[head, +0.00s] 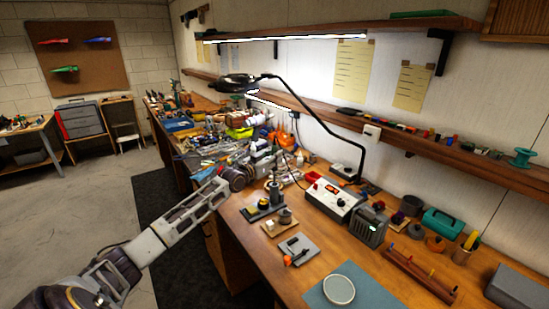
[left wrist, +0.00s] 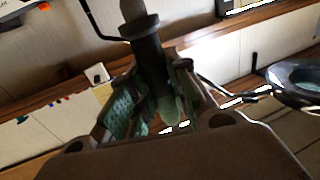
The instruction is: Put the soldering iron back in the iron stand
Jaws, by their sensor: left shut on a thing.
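My left gripper (head: 268,158) reaches over the workbench from the left. In the left wrist view its green-padded fingers (left wrist: 157,108) are shut on the soldering iron (left wrist: 150,52), gripping its dark handle. A wide collar and a paler grey end of the iron point away above the fingers. In the head view the iron is too small and cluttered to make out clearly. The iron stand (head: 272,189), with a dark base and a yellow sponge, stands on the bench just below and right of the gripper, apart from it. My right gripper is out of view.
A soldering station (head: 332,198) and a grey-green box (head: 369,224) stand right of the stand. A grey tray (head: 297,250) and a blue mat (head: 318,291) with a round dish (head: 339,289) lie nearer. A black lamp arm (head: 330,130) arches above. Clutter fills the far bench.

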